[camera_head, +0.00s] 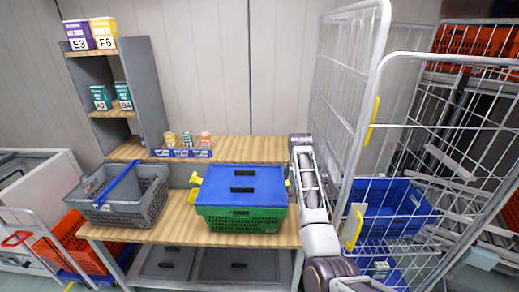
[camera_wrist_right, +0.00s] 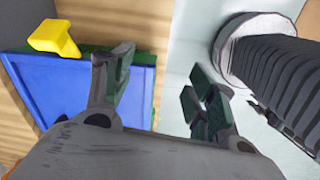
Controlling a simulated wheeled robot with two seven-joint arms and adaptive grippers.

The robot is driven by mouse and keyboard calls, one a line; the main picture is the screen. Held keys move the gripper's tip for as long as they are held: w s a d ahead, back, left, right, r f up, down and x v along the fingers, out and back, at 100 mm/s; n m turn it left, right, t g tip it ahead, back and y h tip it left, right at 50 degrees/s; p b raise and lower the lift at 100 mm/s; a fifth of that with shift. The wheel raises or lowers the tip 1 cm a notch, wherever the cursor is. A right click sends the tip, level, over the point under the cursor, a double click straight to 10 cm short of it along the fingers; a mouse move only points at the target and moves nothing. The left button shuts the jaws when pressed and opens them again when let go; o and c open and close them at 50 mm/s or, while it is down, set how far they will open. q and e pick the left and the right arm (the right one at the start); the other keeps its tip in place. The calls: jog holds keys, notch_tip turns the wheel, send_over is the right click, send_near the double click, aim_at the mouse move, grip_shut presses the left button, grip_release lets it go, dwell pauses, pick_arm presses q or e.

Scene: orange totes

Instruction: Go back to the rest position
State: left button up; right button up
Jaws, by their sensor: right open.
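My right arm stands at the right end of the wooden table in the head view, beside the green crate. The green crate (camera_head: 240,219) with a blue lid (camera_head: 270,180) and yellow handles sits on the table, left of my arm. Its blue lid (camera_wrist_right: 45,85) and a yellow handle (camera_wrist_right: 55,38) also show left of the fingers in the wrist view. My left gripper is not in view.
A grey basket (camera_head: 135,205) with a blue handle is on the table's left. A shelf (camera_head: 145,95) with boxes stands behind. A wire roll cage (camera_head: 350,60) holding a blue crate (camera_head: 395,205) is close on the right. Orange totes (camera_head: 85,250) are at lower left.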

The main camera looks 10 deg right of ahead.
jog(key=shift+s+f, duration=0.1)
jog(key=s+d+f+m+t+h, duration=0.1)
jog(key=s+f+m, duration=0.2)
jog(key=s+f, duration=0.25)
jog(key=s+d+f+m, duration=0.2)
jog(key=s+f+m, duration=0.1)
jog(key=s+f, duration=0.3)
jog(key=s+a+r+m+t+y, duration=0.1)
jog(key=s+a+m, duration=0.25)
jog(key=s, duration=0.85)
jog(key=s+a+r+m+t+y, duration=0.15)
jog(key=s+a, duration=0.35)
jog(key=s, duration=0.6)
notch_tip(320, 180, down, 35)
jog(key=s+g+b, duration=0.2)
jog(key=s, duration=0.1)
jog(key=s+d+f+b, duration=0.1)
jog(key=s+d+f, duration=0.1)
jog(key=s+f, duration=0.9)
jog(key=s+d+f+h+b, duration=0.1)
jog(key=s+d+f, duration=0.1)
jog(key=s+f, duration=0.9)
jog(key=shift+s+f+g, duration=0.15)
jog(key=shift+f+g, duration=0.25)
jog(key=shift+g, duration=0.05)
